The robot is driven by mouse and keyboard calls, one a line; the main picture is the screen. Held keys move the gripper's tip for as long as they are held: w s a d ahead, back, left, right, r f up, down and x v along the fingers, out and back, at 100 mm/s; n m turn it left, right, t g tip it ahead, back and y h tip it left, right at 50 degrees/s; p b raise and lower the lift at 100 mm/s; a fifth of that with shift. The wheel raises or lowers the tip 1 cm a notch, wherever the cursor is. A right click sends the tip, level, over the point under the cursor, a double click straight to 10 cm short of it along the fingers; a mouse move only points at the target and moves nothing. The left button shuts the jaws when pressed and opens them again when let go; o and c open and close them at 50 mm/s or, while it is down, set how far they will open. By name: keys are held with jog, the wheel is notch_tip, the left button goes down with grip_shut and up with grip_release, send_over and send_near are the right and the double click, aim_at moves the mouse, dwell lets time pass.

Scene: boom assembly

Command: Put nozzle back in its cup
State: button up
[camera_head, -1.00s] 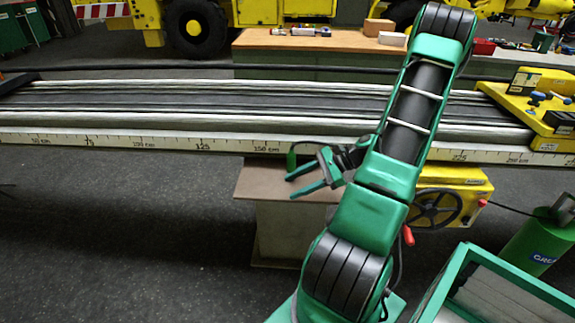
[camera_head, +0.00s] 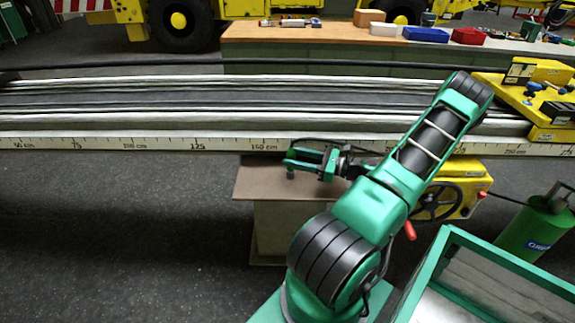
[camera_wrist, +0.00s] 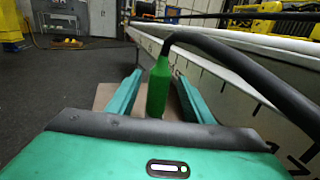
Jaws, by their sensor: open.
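The green nozzle (camera_wrist: 158,85) shows in the wrist view, upright, with a black hose (camera_wrist: 235,58) bending off its top to the right. My gripper (camera_wrist: 157,76) is open, with one finger on each side of the nozzle; a gap shows between the nozzle and each finger. In the head view my gripper (camera_head: 300,163) is over the brown-topped pedestal (camera_head: 258,184), beside the ruled rail. There the fingers mostly hide the nozzle. I cannot make out the cup, and I cannot tell whether the nozzle's lower end rests on anything.
The long boom rail with its white ruler (camera_head: 165,143) runs close behind my gripper. A yellow unit with a handwheel (camera_head: 436,201) stands right of the pedestal. A green-framed bin (camera_head: 440,262) and a green cylinder (camera_head: 528,228) are at lower right. The floor at left is clear.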

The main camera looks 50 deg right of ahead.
jog(key=shift+x, duration=2.8)
grip_shut()
jog(key=shift+r, duration=0.15)
